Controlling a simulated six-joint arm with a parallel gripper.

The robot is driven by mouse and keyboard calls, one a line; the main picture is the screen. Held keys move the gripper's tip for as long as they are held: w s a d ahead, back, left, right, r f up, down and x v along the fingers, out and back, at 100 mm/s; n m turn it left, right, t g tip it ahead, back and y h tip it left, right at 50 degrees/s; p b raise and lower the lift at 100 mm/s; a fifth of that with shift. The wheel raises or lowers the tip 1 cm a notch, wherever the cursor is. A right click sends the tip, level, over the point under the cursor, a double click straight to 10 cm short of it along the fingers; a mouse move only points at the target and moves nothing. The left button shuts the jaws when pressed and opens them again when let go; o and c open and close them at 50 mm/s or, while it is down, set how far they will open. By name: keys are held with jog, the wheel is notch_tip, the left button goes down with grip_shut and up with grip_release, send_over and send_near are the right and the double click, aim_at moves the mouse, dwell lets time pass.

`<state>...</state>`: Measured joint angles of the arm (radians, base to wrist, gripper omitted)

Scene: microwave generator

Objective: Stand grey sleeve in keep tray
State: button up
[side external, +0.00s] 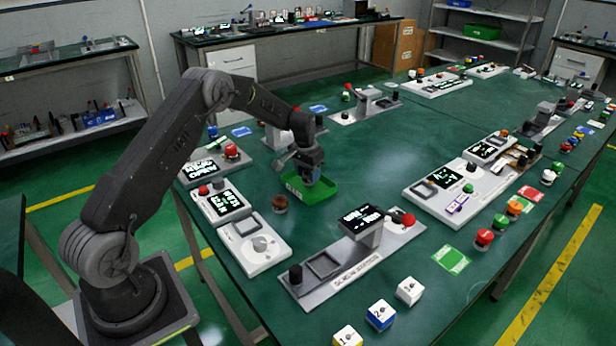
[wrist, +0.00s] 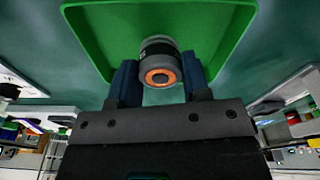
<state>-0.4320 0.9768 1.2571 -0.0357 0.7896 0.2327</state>
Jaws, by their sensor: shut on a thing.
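The grey sleeve (wrist: 160,62) shows in the wrist view between the two blue fingers of my gripper (wrist: 158,80). It is a short dark grey ring-ended cylinder with an orange inner ring and a paler band. My gripper is shut on it. The green keep tray (wrist: 228,35) lies behind the sleeve in the wrist view. In the side view the tray (side external: 322,192) sits on the table, with my gripper (side external: 301,176) at its left part. The sleeve is too small and hidden to make out there. I cannot tell whether the sleeve touches the tray floor.
A brown-red round part (side external: 280,203) stands just left of the tray. A grey panel with a screen (side external: 362,220) is in front of the tray, and white control panels (side external: 255,243) line the left edge. Bare green table lies right of the tray.

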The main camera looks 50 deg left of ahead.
jog(key=shift+f, duration=0.75)
jog(key=shift+f, duration=0.1)
jog(key=o, duration=1.1)
